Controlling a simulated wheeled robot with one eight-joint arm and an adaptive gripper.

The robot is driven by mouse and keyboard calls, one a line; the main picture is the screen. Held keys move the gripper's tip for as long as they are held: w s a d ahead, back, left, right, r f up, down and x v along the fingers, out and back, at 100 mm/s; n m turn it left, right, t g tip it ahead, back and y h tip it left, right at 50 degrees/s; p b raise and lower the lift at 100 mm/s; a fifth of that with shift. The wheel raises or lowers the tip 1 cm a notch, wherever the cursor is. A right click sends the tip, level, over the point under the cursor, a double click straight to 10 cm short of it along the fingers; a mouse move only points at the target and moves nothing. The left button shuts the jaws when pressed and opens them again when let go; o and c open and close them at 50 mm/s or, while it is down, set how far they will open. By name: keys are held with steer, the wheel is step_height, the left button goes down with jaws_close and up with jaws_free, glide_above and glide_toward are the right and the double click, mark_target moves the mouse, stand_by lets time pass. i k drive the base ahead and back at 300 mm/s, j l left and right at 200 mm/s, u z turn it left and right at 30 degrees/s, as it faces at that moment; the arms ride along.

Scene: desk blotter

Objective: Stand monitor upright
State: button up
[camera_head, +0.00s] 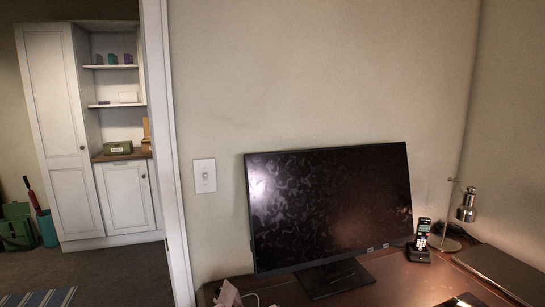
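The monitor (330,205) is a large black flat screen on the desk. Its flat black stand base (335,279) rests on the desktop, and the screen is raised on it near the wall. The screen's edges look slightly tilted in the picture. Pale patchy reflections cover its left part. My gripper is not in view.
On the brown desk (405,277), a cordless phone (420,241) stands right of the monitor. A silver lamp (466,209) and a flat dark closed object (500,268) are further right. A small pale object (228,294) with a cable lies at front left.

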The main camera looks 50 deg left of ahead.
mark_target(308, 208)
steer(key=k+j, duration=0.25)
steer(key=k, duration=0.25)
steer(key=k+j+z, duration=0.1)
steer(key=k+j, duration=0.15)
steer(key=k, duration=0.25)
steer(key=k+j, duration=0.25)
steer(key=k, duration=0.3)
steer(key=j+u, duration=0.3)
steer(key=j, duration=0.3)
steer(key=j+u, duration=0.3)
steer(key=j, duration=0.25)
steer(key=i+j+u, duration=0.15)
steer(key=j+u, duration=0.2)
steer(key=j, duration=0.2)
steer(key=i, duration=0.45)
steer(key=i+j+z, duration=0.25)
steer(key=k+j, duration=0.05)
steer(key=k, duration=0.05)
